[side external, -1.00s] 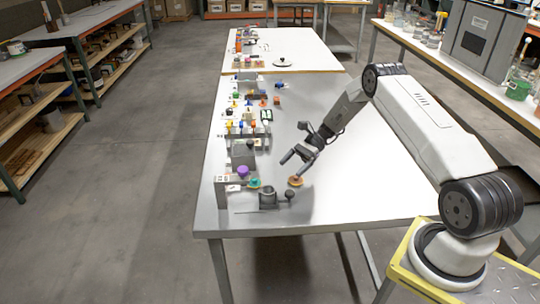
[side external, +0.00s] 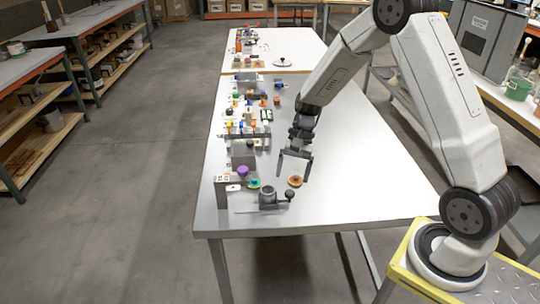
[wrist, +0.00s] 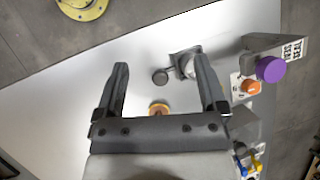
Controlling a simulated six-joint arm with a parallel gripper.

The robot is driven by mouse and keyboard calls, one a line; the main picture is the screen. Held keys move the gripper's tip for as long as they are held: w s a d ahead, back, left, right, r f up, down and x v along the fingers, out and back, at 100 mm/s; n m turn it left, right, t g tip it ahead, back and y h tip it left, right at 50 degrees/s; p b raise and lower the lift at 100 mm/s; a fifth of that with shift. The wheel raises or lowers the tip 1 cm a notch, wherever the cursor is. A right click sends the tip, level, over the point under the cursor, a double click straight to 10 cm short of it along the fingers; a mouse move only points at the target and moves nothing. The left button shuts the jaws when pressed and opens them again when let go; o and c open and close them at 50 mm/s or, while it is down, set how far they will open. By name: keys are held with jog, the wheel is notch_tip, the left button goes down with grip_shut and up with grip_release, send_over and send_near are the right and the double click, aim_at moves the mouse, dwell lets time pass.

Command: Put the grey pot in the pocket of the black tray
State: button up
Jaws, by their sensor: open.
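My gripper (side external: 294,163) points down over the near part of the long white table, its jaws apart and nothing between them. The wrist view shows its two fingers (wrist: 160,66) spread. I cannot single out the grey pot for certain. A dark grey cup-shaped piece (side external: 267,192) stands on a flat metal base near the table's front, below and left of my gripper; in the wrist view the right finger partly covers it. A black round knob (side external: 289,195) is beside it and also shows in the wrist view (wrist: 160,76). I cannot make out the black tray or its pocket.
An orange-yellow disc (side external: 295,181) lies just below my gripper. A grey stand with a purple knob (side external: 243,171) and a green disc (side external: 254,183) are to the left. Several small coloured parts line the table's left edge. The table's right half (side external: 360,170) is clear.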

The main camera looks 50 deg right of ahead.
jog(key=s+a+r+n+t+h, duration=0.4)
jog(key=s+a+r+n+h, duration=0.1)
jog(key=s+n, duration=0.6)
jog(key=shift+a+r, duration=0.5)
jog(key=shift+r, duration=0.05)
